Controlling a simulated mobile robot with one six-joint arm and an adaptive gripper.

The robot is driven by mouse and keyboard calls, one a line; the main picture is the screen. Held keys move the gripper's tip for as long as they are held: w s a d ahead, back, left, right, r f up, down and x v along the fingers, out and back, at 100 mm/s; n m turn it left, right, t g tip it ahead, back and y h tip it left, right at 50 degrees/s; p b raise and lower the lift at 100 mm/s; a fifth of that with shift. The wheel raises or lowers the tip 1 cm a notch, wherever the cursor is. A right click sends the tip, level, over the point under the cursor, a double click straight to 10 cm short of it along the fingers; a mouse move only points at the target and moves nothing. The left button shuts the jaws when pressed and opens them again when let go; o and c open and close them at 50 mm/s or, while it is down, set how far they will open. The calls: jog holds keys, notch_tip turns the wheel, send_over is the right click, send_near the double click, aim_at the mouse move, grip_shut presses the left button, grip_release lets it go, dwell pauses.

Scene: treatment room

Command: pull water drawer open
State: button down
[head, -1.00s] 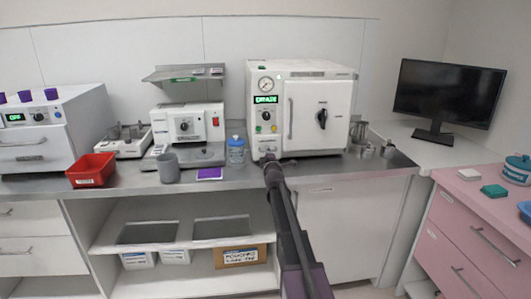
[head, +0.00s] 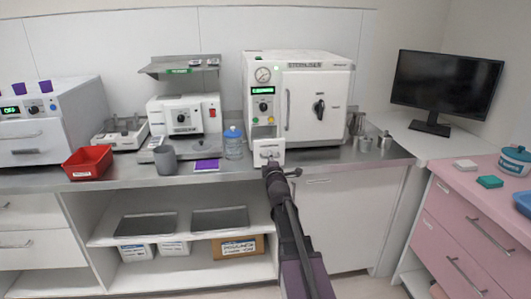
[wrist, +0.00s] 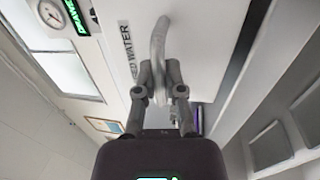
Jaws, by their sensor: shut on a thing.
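The water drawer (head: 265,147) is a white-fronted unit at the lower left of the white steriliser (head: 320,120). Its front stands out from the steriliser's face, over the counter's front edge. In the wrist view its white front (wrist: 205,35) carries a label, partly hidden, ending in "ED WATER". A grey curved handle (wrist: 160,38) projects from that front. My gripper (wrist: 160,85) is shut on the handle, with a finger on either side. In the head view my gripper (head: 271,170) is at the drawer front, and my arm hides part of the cabinet below.
A blue-lidded jar (head: 233,146) stands close left of the drawer, with a purple pad (head: 207,165) beyond it. Metal cups (head: 366,144) stand to the right on the steel counter (head: 330,165). Space in front of the counter looks free apart from my arm.

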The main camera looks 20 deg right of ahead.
jog(key=shift+s+a, duration=0.15)
jog(key=shift+s, duration=0.4)
jog(key=c, duration=0.7)
grip_release()
jog(key=shift+s, duration=0.1)
